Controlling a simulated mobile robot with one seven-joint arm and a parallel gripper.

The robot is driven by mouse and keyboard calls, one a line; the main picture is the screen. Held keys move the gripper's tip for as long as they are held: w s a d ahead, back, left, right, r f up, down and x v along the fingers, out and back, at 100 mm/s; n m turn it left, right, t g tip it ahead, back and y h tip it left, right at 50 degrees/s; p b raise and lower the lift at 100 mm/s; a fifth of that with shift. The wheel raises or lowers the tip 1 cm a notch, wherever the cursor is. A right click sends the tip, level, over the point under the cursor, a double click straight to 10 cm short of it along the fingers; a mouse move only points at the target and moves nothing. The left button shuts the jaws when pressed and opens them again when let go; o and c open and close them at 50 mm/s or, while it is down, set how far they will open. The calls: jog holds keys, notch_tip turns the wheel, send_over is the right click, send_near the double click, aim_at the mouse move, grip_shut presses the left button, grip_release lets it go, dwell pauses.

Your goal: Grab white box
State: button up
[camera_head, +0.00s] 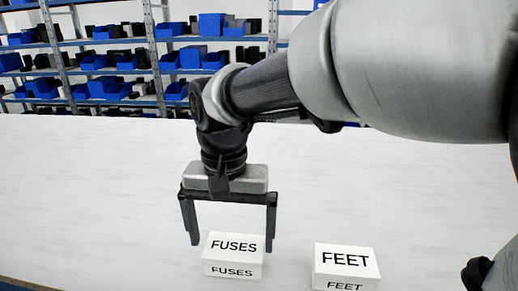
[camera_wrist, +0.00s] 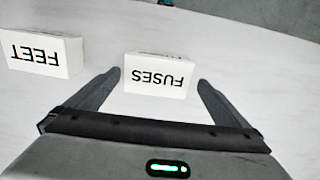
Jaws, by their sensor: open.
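A white box labelled FUSES (camera_head: 234,256) stands on the white table in the head view, and a second white box labelled FEET (camera_head: 346,266) stands to its right, a gap apart. My gripper (camera_head: 232,243) is open, with its fingers pointing down, just above and behind the FUSES box. In the wrist view the FUSES box (camera_wrist: 159,75) lies ahead of and between the spread fingers of my gripper (camera_wrist: 160,84), with nothing held. The FEET box (camera_wrist: 46,54) is to the left there, outside the left finger. Both labels appear upside down in that view.
The white table (camera_head: 90,190) is bare around the boxes, with wide free room to the left and behind. Shelves (camera_head: 130,60) with blue and black bins stand beyond its far edge. A table edge shows at the top of the wrist view.

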aim_at(234, 246)
notch_tip(234, 246, down, 5)
jog(key=shift+d+r, duration=0.1)
jog(key=shift+d, duration=0.05)
jog(key=shift+w, duration=0.1)
jog(key=c, duration=1)
jog(key=shift+r, duration=0.15)
